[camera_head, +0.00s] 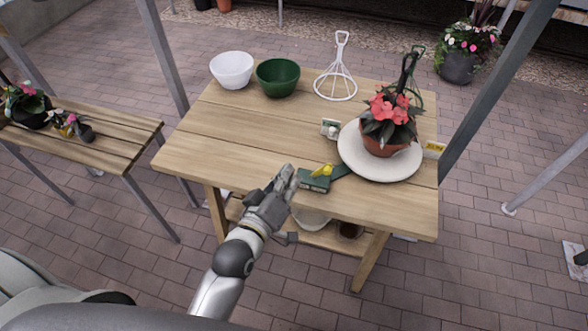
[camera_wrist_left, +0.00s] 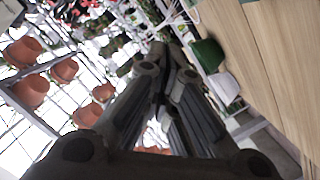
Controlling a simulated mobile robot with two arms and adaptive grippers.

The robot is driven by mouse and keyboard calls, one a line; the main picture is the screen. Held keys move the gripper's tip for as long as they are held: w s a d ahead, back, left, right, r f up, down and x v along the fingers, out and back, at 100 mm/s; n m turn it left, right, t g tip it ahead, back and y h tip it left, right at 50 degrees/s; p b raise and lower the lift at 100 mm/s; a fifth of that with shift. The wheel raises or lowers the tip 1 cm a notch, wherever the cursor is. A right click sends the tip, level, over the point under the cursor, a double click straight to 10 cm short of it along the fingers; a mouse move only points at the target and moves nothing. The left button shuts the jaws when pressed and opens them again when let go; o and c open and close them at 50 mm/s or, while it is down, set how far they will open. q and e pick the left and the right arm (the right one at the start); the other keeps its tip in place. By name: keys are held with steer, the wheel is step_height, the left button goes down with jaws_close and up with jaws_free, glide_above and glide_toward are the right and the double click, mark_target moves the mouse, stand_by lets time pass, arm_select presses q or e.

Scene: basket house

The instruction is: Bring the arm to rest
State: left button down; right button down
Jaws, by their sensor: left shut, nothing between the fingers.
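My left gripper (camera_head: 286,178) is shut and empty at the front edge of the wooden table in the head view. Its arm comes up from the bottom of the picture. In the left wrist view the closed fingers (camera_wrist_left: 168,65) fill the middle, with nothing between them. My right gripper is in neither view.
The wooden table (camera_head: 225,130) holds a white bowl (camera_head: 232,70), a green bowl (camera_head: 277,78), a white wire frame (camera_head: 336,84), a round plate (camera_head: 352,160) with a potted plant (camera_head: 385,142), and a dark green item (camera_head: 315,182) beside the gripper. A bench (camera_head: 110,146) stands left.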

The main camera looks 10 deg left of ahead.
arm_select(q)
steer(key=shift+s, duration=0.3)
stand_by(0.4)
steer(key=s+a+f+m+g+b, duration=0.1)
steer(key=s+f+m+g, duration=0.4)
steer(key=f, duration=1.3)
steer(key=s+f+g, duration=0.3)
steer(key=s+f, duration=0.4)
steer(key=f, duration=1.1)
steer(key=s+a+f+m+g+y, duration=0.1)
steer(key=s+a+f+g, duration=0.1)
steer(key=s+f, duration=0.4)
steer(key=s+a+f+m+g+y, duration=0.1)
steer(key=s+a+f, duration=0.3)
steer(key=s, duration=0.7)
steer(key=s+a+f+m+g+y+b, duration=0.1)
steer(key=s+a+f+m+g, duration=0.1)
steer(key=s+a+f+g, duration=0.2)
steer(key=s+f, duration=0.3)
steer(key=s, duration=0.1)
steer(key=shift+s+f, duration=0.3)
steer(key=shift+s, duration=0.1)
steer(key=shift+a, duration=0.1)
